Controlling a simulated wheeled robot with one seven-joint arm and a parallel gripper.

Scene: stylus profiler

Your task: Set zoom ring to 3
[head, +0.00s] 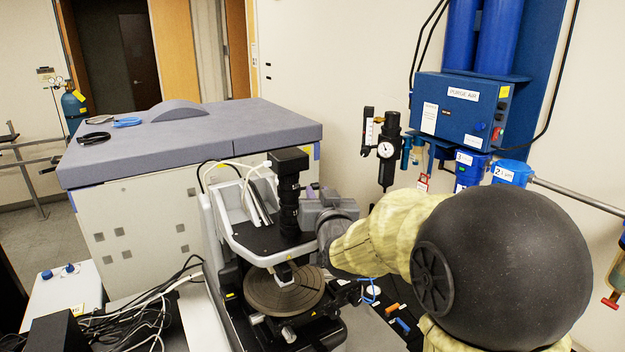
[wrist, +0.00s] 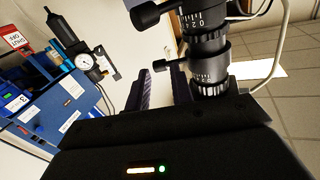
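The black optics tube (head: 289,205) stands upright on the stylus profiler. In the wrist view it carries an upper ring (wrist: 204,22) marked with small numbers and a lower ring (wrist: 209,68) with a fine scale. Each has a side knob: a large upper knob (wrist: 147,14) and a small lower knob (wrist: 160,65). I cannot tell which ring is the zoom ring, nor read its setting. My gripper (wrist: 164,78) is open, its ridged fingers apart, just left of the tube. The small lower knob shows near the fingertips; contact is unclear. In the head view my gripper (head: 312,192) is right of the tube.
The profiler's round stage (head: 284,292) lies below the tube. A grey-topped cabinet (head: 185,140) stands behind left. The blue purge air panel (head: 462,108) and a pressure gauge (head: 386,150) are on the wall at right. Cables (head: 140,315) lie at lower left.

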